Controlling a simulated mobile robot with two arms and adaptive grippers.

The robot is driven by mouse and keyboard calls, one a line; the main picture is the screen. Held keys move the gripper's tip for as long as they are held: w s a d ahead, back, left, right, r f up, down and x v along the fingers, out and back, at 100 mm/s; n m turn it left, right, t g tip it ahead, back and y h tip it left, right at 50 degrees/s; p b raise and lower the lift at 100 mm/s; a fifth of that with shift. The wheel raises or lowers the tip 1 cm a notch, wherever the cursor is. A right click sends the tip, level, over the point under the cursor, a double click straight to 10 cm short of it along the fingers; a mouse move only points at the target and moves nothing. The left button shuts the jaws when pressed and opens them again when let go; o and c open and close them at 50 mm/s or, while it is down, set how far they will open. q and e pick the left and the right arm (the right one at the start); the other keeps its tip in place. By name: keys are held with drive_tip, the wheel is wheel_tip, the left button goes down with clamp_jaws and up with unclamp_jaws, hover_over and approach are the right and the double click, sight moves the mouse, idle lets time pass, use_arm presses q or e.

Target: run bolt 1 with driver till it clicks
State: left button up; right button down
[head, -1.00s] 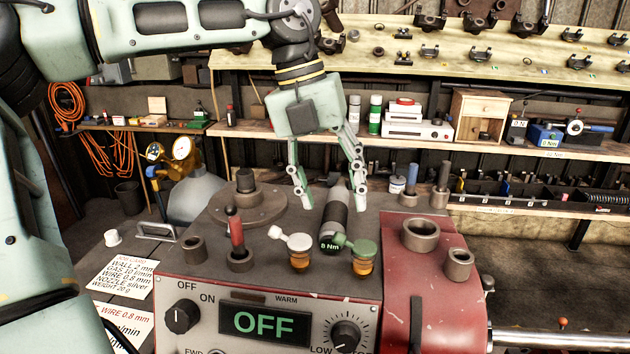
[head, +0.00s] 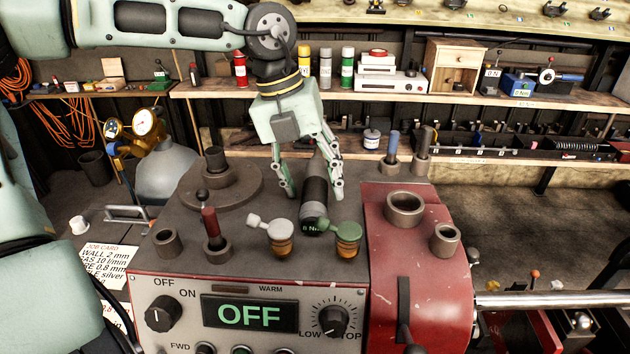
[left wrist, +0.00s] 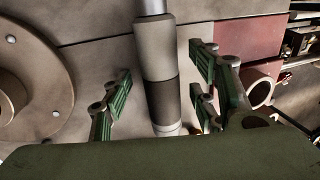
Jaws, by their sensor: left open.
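The driver is a dark and grey cylinder (head: 314,203) lying on top of the lathe headstock (head: 240,205), its green-lettered "8 Nm" end toward me. My left gripper (head: 309,190) is open, with its fingers on either side of the driver. In the left wrist view the driver (left wrist: 156,65) runs between the open green-padded fingers (left wrist: 160,95), with gaps on both sides. Bolt 1 cannot be made out in these views. My right gripper is not in view.
A red-handled lever (head: 211,225) is to the left, and a red housing with a round socket (head: 405,208) to the right. The panel display (head: 249,315) reads OFF.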

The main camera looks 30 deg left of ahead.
use_arm(q)
drive_tip(key=shift+f, duration=0.15)
drive_tip(key=shift+s+d, duration=0.1)
drive_tip(key=shift+d, duration=0.05)
drive_tip(key=shift+c, duration=1)
clamp_jaws()
